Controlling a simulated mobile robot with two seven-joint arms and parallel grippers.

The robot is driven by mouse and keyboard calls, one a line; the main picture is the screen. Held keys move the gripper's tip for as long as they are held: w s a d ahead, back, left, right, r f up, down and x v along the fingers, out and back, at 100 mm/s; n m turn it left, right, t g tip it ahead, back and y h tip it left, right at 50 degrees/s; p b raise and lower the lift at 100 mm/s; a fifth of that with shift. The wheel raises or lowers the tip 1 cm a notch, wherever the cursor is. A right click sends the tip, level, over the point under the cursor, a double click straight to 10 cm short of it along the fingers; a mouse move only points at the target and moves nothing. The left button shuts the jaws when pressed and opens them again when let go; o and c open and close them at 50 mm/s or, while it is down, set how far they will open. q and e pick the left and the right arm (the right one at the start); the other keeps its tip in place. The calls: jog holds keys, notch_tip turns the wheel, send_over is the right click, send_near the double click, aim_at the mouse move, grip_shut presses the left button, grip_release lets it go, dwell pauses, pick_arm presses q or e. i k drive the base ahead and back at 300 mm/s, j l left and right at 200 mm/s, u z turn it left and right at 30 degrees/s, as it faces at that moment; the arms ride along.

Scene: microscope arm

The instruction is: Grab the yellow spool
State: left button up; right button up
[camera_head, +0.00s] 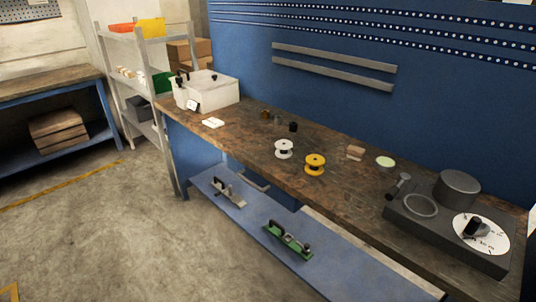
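The yellow spool (315,164) stands upright on the brown workbench (258,152), near its front edge and about mid-length. It looks like a flanged reel with a dark hole in its top. A white spool (284,149) of similar shape stands just to its left, a small gap apart. Neither of my grippers shows in the head view, and nothing touches the yellow spool.
Small dark cylinders (293,127) stand behind the spools. A small brown block (355,153) and a pale green disc (386,162) lie to the right. A grey device (445,232) fills the right end, a white box (206,91) the left. A blue shelf (262,215) is below.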

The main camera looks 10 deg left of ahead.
aim_at(314, 166)
jog(key=i+j+u, duration=0.1)
jog(key=i+u, duration=0.3)
jog(key=i+j+u, duration=0.1)
jog(key=u, duration=0.3)
jog(key=i+l+u, duration=0.1)
jog(key=i+u, duration=0.3)
jog(key=i+j+u, duration=0.1)
jog(key=i+u, duration=0.3)
jog(key=i, duration=0.15)
jog(key=i+l+u, duration=0.1)
jog(key=i+u, duration=0.3)
jog(key=i, duration=0.2)
jog(key=i+u, duration=0.25)
jog(key=i, duration=0.55)
jog(key=z, duration=4.25)
